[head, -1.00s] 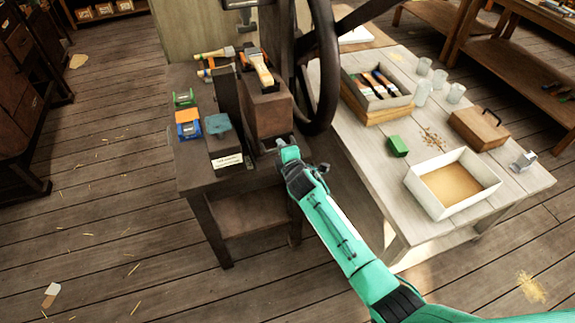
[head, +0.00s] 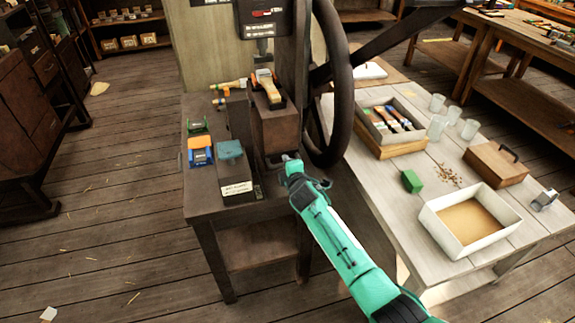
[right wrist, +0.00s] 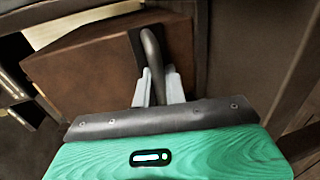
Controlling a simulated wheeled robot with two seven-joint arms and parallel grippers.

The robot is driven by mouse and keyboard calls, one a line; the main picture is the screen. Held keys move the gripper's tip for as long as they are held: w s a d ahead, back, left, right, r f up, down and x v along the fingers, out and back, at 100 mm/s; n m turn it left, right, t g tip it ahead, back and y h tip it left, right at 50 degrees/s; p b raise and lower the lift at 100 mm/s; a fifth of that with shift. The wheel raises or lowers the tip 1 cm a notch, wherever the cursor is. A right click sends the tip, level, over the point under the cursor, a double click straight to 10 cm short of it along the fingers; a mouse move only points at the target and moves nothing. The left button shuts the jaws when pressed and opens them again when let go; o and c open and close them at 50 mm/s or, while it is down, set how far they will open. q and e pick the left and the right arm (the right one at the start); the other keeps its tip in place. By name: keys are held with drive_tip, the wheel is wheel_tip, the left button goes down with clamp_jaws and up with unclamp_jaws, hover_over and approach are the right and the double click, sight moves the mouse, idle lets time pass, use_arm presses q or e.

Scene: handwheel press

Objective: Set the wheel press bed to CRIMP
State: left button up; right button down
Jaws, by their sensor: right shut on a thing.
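The wheel press stands on a dark bench (head: 230,207), with a large dark handwheel (head: 346,100) at its right side. Below the press head (head: 264,17) sits a brown block (head: 275,131), with a wooden-handled tool (head: 267,86) on top. My right gripper (head: 289,163) is at the block's lower front. In the right wrist view my right gripper (right wrist: 158,88) is shut on a grey curved handle (right wrist: 152,50) in front of the brown block (right wrist: 90,65). A white label (head: 237,188) on the bench is too small to read. My left gripper is not in view.
Left of the block are a teal-topped piece (head: 230,150), an orange and blue piece (head: 200,150) and a green piece (head: 197,127). A pale table (head: 400,215) at right holds a white tray (head: 429,222), a brush box (head: 365,130) and a green block (head: 411,181).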

drive_tip(key=c, duration=1.5)
unclamp_jaws()
drive_tip(key=shift+w+r, duration=0.15)
drive_tip(key=shift+w, duration=0.05)
drive_tip(key=shift+c, duration=0.2)
drive_tip(key=shift+w+a, duration=0.1)
drive_tip(key=shift+s+d, duration=0.3)
drive_tip(key=shift+s, duration=0.4)
drive_tip(key=v, duration=1.2)
drive_tip(key=shift+s, duration=0.15)
